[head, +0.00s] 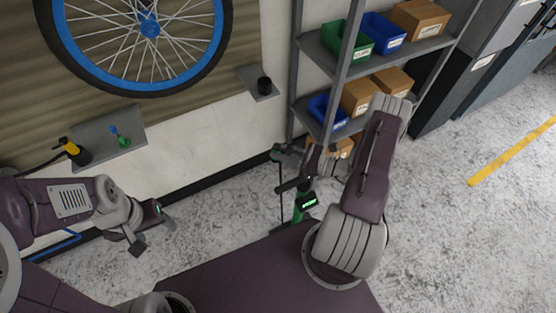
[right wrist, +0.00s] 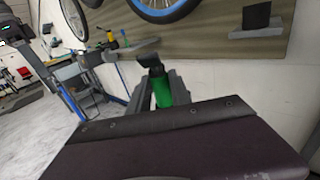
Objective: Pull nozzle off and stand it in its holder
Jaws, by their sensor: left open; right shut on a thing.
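My right gripper (head: 284,155) is shut on a green cylinder with a black angled head (right wrist: 161,86), which looks like the nozzle. In the right wrist view it stands between the two fingers, its head toward the wall. My left gripper (head: 154,232) is open and empty, below the left wall shelf.
The left shelf (head: 105,140) bears a yellow and black piece with a hose (head: 72,150) and a small green piece (head: 119,137). A blue-rimmed wheel (head: 150,28) hangs above. A bin rack (head: 420,45) stands at right.

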